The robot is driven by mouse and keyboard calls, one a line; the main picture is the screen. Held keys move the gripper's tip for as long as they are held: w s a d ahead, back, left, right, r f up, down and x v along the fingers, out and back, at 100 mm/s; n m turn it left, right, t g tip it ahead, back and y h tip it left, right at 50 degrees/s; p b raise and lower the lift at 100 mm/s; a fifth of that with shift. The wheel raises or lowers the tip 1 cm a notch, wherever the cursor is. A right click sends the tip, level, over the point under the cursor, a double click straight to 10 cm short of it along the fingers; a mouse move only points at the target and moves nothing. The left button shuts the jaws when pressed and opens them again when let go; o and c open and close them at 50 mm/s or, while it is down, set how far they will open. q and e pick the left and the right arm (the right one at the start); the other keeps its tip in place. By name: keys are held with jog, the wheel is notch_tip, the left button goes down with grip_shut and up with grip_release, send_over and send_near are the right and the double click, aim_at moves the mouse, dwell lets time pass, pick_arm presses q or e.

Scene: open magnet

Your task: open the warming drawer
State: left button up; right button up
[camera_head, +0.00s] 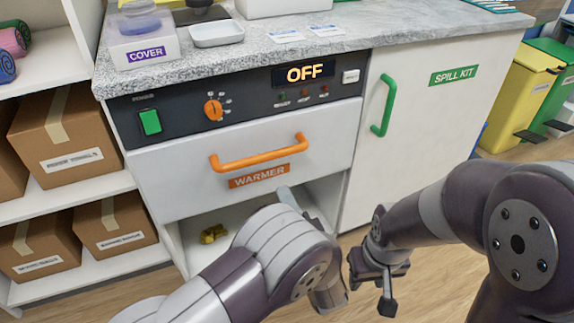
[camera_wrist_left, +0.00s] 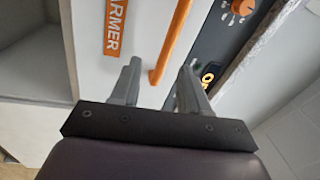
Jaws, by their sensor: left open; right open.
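The warming drawer (camera_head: 165,185) is a white front with an orange "WARMER" label (camera_head: 260,176) and an orange bar handle (camera_head: 262,155); it looks shut. In the left wrist view the handle (camera_wrist_left: 174,45) runs up and right, its near end showing between the finger tips. My left gripper (camera_wrist_left: 158,68) is open and empty; whether the handle is inside its fingers is hard to tell. In the head view its forearm hides most of it, with one grey finger below the handle's right end. My right gripper (camera_head: 372,290) is open and empty, low in front of the spill kit door.
Above the drawer are an "OFF" display (camera_head: 304,73), an orange knob (camera_head: 213,109) and a green switch (camera_head: 150,122). The spill kit door (camera_head: 425,125) with its green handle (camera_head: 384,105) is at right.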

aim_at(264, 161)
pick_arm(q)
jog(key=shift+m, duration=0.6)
jog(key=b+x, duration=0.1)
jog(key=x, duration=0.3)
jog(key=r+b+x, duration=0.1)
jog(key=b+x, duration=0.1)
jog(key=x, duration=0.1)
jog(key=b+x, duration=0.2)
jog(key=x, duration=0.2)
jog(key=shift+w+a+r, duration=0.1)
jog(key=shift+a+r, duration=0.1)
jog(key=shift+a, duration=0.3)
jog(key=shift+w+a+r, duration=0.15)
jog(key=shift+w+r, duration=0.1)
jog(key=shift+w, duration=0.2)
grip_shut()
